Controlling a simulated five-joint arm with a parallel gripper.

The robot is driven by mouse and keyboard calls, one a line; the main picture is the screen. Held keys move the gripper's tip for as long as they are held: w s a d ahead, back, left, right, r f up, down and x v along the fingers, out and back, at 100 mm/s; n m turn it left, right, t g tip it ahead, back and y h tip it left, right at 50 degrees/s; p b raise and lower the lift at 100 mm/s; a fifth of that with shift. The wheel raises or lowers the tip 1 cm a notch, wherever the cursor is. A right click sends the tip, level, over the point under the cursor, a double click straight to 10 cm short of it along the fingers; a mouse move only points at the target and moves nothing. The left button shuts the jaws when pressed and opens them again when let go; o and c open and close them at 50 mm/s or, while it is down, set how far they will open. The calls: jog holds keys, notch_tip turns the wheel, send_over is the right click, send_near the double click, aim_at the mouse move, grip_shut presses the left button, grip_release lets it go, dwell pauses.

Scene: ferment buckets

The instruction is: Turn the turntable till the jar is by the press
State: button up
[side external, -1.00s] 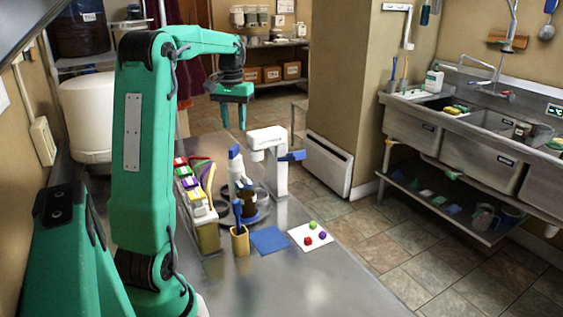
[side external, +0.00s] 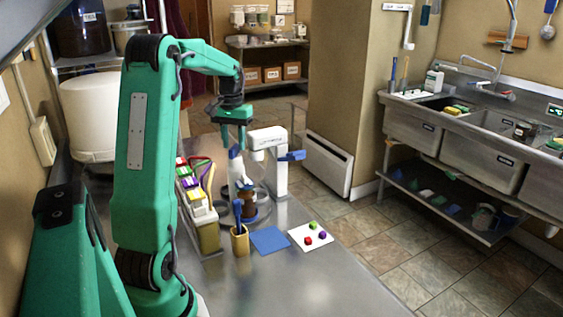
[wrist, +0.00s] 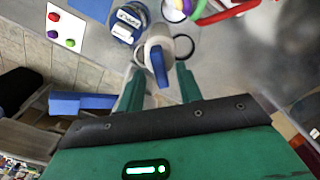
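In the side view a blue turntable (side external: 258,217) bears a brown jar (side external: 247,196) on its near side. A white bottle with a blue top (side external: 236,166) stands just behind the jar. The white press (side external: 277,182), with a blue lever (side external: 293,155), stands to the right. My gripper (side external: 233,148) points down above the bottle. In the wrist view my gripper (wrist: 160,92) has its fingers apart, with a blue and white upright part (wrist: 159,62) showing between and beyond them. Contact cannot be told. The turntable's far side is hidden.
A yellow cup (side external: 240,241) with a blue tool, a blue mat (side external: 269,240) and a white card (side external: 318,238) with coloured pieces lie in front. The near metal table is clear.

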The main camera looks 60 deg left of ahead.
jog(key=shift+f, duration=0.75)
grip_shut()
